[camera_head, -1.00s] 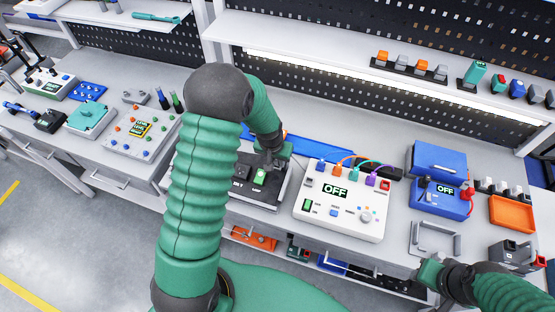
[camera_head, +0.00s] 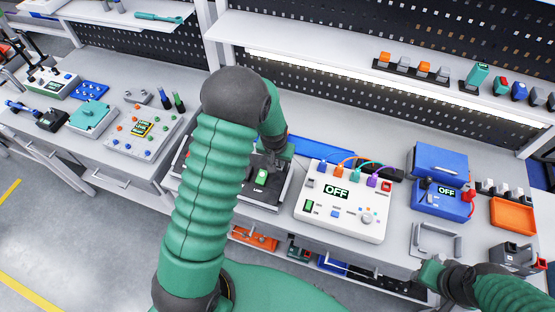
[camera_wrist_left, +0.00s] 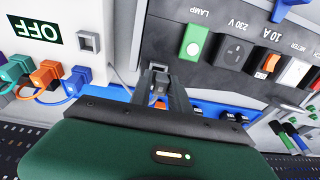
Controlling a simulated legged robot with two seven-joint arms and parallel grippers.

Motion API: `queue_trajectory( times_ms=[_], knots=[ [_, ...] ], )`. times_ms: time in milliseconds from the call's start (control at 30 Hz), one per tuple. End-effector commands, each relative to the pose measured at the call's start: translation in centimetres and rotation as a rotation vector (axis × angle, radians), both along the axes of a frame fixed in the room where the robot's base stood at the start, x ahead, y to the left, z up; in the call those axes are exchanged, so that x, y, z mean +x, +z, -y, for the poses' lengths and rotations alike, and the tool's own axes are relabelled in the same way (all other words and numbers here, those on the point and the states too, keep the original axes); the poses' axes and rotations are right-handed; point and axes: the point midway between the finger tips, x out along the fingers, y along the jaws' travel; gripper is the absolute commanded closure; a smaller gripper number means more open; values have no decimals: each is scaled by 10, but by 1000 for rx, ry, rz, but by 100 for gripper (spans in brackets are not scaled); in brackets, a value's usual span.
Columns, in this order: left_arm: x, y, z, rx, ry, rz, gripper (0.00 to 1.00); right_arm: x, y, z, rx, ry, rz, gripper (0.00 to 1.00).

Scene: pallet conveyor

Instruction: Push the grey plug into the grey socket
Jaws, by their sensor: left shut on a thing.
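My left gripper (camera_head: 272,158) hangs over the black panel (camera_head: 240,192), beside the white OFF box (camera_head: 372,228). In the left wrist view its two fingers (camera_wrist_left: 158,85) are close together and shut on a small grey piece, probably the grey plug, mostly hidden between them. A thin grey cable shows beside the fingers. A grey square socket (camera_wrist_left: 89,42), apart from the fingers, sits on the white box near the OFF display. It looks like the small grey square in the head view (camera_head: 310,183). My right gripper (camera_head: 430,270) is near the bench's front edge; its jaws are unclear.
Blue (camera_wrist_left: 78,80), orange (camera_wrist_left: 46,73) and teal (camera_wrist_left: 14,68) plugs with cables line the box's edge. The black panel carries a green lamp switch (camera_wrist_left: 194,42) and a dark outlet (camera_wrist_left: 234,53). A blue case (camera_head: 438,200) and an orange tray (camera_head: 512,213) stand to the right.

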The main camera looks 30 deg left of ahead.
Motion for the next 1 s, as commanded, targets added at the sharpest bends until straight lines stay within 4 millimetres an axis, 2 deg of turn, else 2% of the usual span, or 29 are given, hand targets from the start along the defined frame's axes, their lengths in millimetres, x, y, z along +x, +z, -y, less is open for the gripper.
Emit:
queue_trajectory(
  times_ms=[767, 900, 933, 1000],
  knots=[
    [5, -20, -1, 0, 0, 0, 100, 0, -16, 0, 0, 0, 0, 64],
    [5, -19, -2, 0, 0, 1, 100, 0, -14, 0, 0, 0, 0, 64],
    [5, -19, -2, 1, 1, 1, 76, 0, -14, 0, 0, 0, 0, 64],
    [5, -19, -2, 1, 1, 1, 67, 0, -14, 0, 0, 0, 0, 64]
  ],
)
